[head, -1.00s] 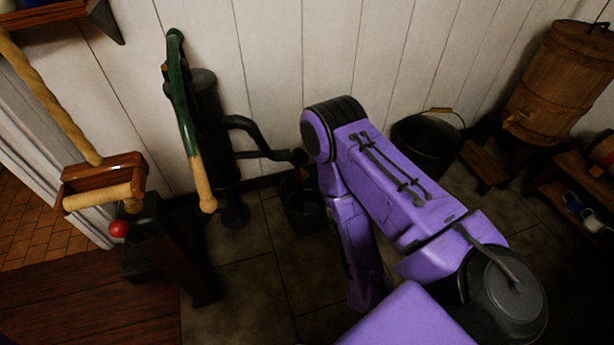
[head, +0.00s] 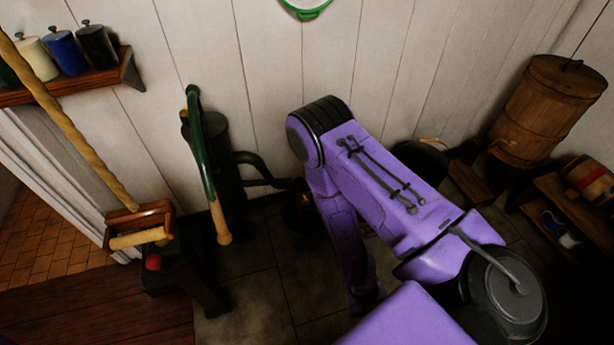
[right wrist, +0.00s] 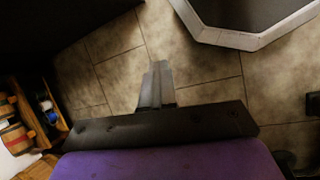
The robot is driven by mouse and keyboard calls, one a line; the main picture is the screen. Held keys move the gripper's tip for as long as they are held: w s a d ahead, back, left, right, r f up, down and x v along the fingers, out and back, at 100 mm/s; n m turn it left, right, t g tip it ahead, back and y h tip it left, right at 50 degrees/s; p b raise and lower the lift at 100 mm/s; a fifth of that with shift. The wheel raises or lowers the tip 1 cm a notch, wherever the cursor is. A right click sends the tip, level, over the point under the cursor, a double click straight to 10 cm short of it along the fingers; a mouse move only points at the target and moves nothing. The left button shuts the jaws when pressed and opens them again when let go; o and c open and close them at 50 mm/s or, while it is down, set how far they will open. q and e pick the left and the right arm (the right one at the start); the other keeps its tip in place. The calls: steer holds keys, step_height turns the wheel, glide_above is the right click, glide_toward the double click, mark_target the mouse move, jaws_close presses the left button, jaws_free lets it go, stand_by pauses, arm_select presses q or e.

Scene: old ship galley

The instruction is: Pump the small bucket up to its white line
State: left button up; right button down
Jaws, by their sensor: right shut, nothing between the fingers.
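The dark hand pump (head: 226,160) stands against the white plank wall, left of centre in the head view. Its green handle (head: 203,135) ends in a pale wooden grip (head: 221,222) that hangs low. The pump's black spout (head: 265,183) points right, over the small dark bucket (head: 301,218) on the floor. My right arm partly covers this bucket, and its white line and water level cannot be made out. My right gripper (right wrist: 155,85) is shut and empty over floor tiles in the right wrist view, and is hidden in the head view. My left gripper is not in view.
A larger dark bucket (head: 424,160) stands by the wall behind my right arm. A wooden cask (head: 545,110) is at the right. A stand with a wooden roller (head: 138,239) and red knob (head: 153,262) is at the left. Tiled floor (head: 245,300) is clear in front of the pump.

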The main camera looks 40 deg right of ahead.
arm_select(q)
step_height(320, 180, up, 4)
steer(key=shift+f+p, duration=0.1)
steer(key=shift+p, duration=0.9)
arm_select(e)
steer(key=r, duration=0.1)
steer(key=s+r+g, duration=0.1)
steer(key=r, duration=0.1)
steer(key=r+g, duration=0.1)
steer(key=r, duration=0.1)
steer(key=shift+s+a+r+y, duration=0.2)
steer(key=shift+s+a+y, duration=0.05)
steer(key=shift+y, duration=0.05)
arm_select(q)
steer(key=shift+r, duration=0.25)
arm_select(e)
steer(key=shift+s+r, duration=0.15)
steer(key=shift+r, duration=0.05)
